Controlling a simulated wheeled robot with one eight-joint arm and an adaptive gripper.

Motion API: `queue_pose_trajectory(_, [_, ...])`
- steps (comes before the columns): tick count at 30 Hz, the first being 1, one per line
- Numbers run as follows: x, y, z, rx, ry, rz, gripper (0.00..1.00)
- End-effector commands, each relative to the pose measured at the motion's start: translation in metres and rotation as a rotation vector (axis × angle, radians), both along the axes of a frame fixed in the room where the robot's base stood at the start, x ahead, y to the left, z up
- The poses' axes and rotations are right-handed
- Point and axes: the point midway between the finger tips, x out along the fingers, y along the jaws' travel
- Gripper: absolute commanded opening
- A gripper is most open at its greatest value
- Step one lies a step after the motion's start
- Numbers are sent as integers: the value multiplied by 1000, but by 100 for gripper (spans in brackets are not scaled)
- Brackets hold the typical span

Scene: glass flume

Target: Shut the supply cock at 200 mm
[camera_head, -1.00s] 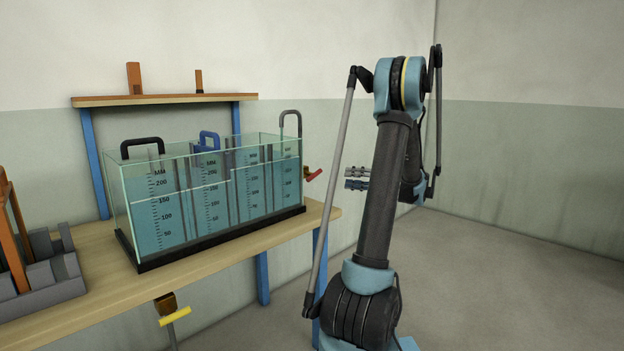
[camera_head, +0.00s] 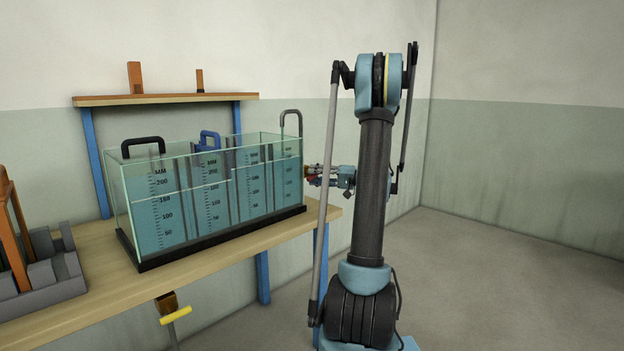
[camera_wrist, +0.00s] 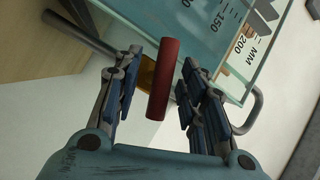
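The red-handled cock (camera_head: 311,182) sits at the right end of the glass flume (camera_head: 150,262), mostly hidden by my gripper (camera_head: 322,174) in the head view. In the wrist view its red handle (camera_wrist: 163,82) stands between the fingers of my gripper (camera_wrist: 162,66). The fingers are open, with a gap showing on each side of the handle. A brass-coloured part (camera_wrist: 146,72) shows behind the handle. The flume holds blue water and has mm scales (camera_head: 162,200). In the leftmost part the water surface appears between the 150 and 200 marks; the exact reading is unclear.
The flume stands on a wooden bench (camera_head: 235,250) with blue legs. A yellow-handled cock (camera_head: 175,314) hangs below the bench's front edge. A grey block rack (camera_head: 45,278) is at the left, and a shelf (camera_head: 165,100) is behind. The floor at right is clear.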

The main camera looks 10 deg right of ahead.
Motion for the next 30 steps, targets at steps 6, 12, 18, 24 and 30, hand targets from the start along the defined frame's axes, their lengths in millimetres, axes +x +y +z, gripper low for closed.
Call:
queue_pose_trajectory(6, [2, 6, 0, 0, 0, 0, 38])
queue_pose_trajectory(12, [2, 6, 0, 0, 0, 0, 36])
queue_pose_trajectory(18, [2, 7, 0, 0, 0, 1, 0])
queue_pose_trajectory(24, [3, 7, 0, 16, 10, 1, 0])
queue_pose_trajectory(30, [3, 7, -1, 142, 99, 0, 0])
